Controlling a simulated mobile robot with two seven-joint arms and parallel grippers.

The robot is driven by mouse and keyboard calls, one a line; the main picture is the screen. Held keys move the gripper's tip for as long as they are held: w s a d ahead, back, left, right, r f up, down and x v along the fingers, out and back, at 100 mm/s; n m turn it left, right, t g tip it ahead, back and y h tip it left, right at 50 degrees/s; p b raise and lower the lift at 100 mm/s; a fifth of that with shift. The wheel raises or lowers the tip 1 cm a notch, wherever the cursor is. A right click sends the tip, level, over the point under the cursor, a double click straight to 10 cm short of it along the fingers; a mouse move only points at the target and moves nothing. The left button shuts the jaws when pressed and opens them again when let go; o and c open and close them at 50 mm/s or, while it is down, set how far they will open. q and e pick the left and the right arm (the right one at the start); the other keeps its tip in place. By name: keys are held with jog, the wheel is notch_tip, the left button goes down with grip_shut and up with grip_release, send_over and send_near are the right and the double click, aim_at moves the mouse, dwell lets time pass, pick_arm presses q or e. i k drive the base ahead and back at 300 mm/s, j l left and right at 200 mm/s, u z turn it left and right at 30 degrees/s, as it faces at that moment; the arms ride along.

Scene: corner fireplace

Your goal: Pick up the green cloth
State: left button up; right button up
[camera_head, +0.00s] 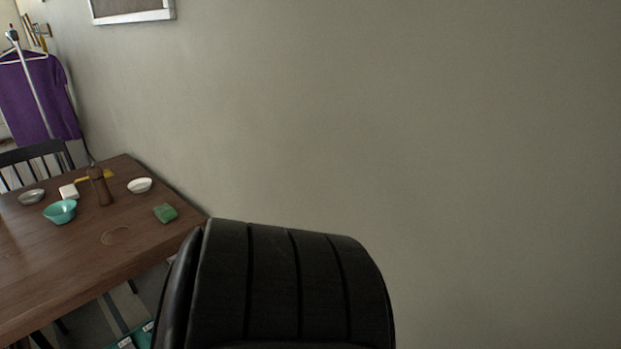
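The green cloth (165,212) is a small folded piece lying on the wooden table (150,239), near the table's right edge by the wall. It is in the left part of the head view, fully visible. Neither of my grippers shows in this view, so I cannot see where they are or whether they are open.
A black padded chair back (290,280) stands in front, right of the table. On the table are a teal bowl (60,211), a white bowl (139,185), a brown bottle (101,188), a white block (68,191) and a grey dish (31,197). A dark chair (35,157) stands behind.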

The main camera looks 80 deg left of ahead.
aim_at(164, 212)
jog(key=u, duration=3.65)
jog(key=i+j+z, duration=0.15)
jog(key=i, duration=0.4)
jog(key=i+j+z, duration=0.15)
jog(key=i, duration=0.4)
